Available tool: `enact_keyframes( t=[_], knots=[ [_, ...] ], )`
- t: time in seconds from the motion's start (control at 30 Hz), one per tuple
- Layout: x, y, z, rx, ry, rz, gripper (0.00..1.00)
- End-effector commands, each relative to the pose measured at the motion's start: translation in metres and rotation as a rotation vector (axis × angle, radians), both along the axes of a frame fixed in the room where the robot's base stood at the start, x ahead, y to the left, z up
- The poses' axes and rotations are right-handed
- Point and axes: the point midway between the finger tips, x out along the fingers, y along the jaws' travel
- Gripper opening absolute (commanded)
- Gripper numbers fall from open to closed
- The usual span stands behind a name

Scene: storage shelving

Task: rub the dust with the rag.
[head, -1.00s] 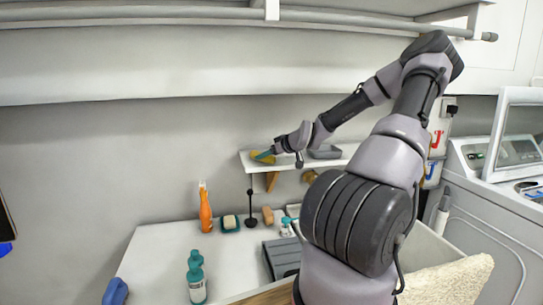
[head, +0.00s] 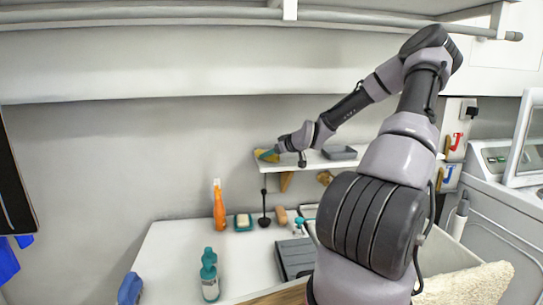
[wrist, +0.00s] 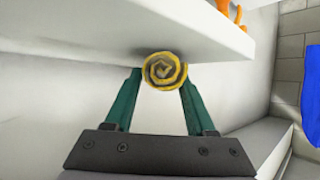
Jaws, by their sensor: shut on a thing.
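My gripper (head: 268,155) is at the left end of the white wall shelf (head: 318,167), with its teal fingers shut on the rag. In the wrist view the rag (wrist: 165,70) is a yellow rolled spiral between the fingertips of my gripper (wrist: 163,82). The rag's top meets or nearly meets the edge of a white board (wrist: 120,35); I cannot tell whether they touch. In the head view only a small yellow-orange patch of the rag shows by the fingers. I cannot make out any dust in these views.
A grey tray (head: 340,153) sits on the shelf right of my gripper. Below, the white counter (head: 165,260) holds an orange bottle (head: 219,208), a soap dish (head: 243,222), a dark plunger-like tool (head: 264,215) and a teal bottle (head: 209,275). The wall left of the shelf is bare.

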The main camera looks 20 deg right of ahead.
Motion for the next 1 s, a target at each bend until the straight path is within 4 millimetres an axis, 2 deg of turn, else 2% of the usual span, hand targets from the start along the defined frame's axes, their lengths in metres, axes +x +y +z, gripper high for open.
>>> enact_keyframes(
  t=[0.3,0.67,1.0],
  knots=[
    [-0.005,-0.026,-0.001,0.001,0.002,-0.005,0.01],
    [-0.008,-0.042,-0.001,0.001,0.002,-0.003,0.01],
    [-0.014,-0.069,0.001,0.002,0.002,-0.004,0.01]
  ],
)
